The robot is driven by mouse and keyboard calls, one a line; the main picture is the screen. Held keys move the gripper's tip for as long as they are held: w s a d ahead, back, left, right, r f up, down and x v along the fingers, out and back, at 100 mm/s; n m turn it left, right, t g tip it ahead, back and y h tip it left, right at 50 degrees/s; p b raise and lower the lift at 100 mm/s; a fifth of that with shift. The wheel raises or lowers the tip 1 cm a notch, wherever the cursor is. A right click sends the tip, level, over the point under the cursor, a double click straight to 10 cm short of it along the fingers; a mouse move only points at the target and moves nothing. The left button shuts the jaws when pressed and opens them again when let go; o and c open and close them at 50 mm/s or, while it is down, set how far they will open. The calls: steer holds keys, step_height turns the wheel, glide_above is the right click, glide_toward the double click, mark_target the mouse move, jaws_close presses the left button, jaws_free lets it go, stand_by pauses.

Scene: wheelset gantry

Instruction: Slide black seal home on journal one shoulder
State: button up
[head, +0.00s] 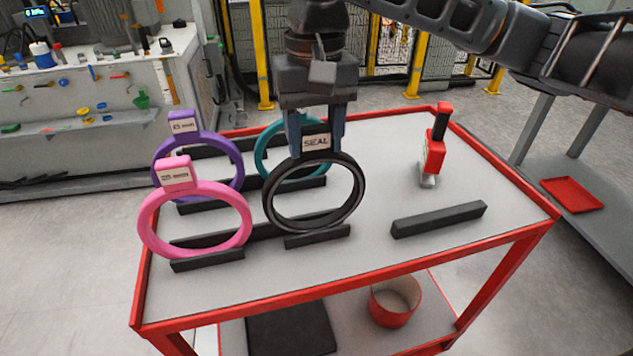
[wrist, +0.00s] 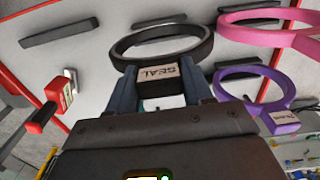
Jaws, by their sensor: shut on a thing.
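The black seal (head: 268,206) is a ring with a tab labelled "SEAL". It stands upright at the black holder bars near the middle of the red-edged cart; I cannot tell whether it touches them. My gripper (head: 315,140) points down over it, with its blue fingers shut on the tab. In the wrist view the black seal (wrist: 205,45) extends out from the tab, and the fingers of my gripper (wrist: 160,88) sit on both sides of the tab. The journal one shoulder is not in view.
Pink (head: 147,222), purple (head: 240,165) and teal (head: 262,155) rings stand in holders beside and behind the seal. A red and black tool (head: 435,155) stands at the right, near an empty black bar (head: 440,219). The cart top (head: 370,270) is clear at the front.

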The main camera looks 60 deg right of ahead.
steer(key=shift+r+p, duration=3.2)
steer(key=shift+r, duration=0.25)
steer(key=shift+s+f, duration=0.1)
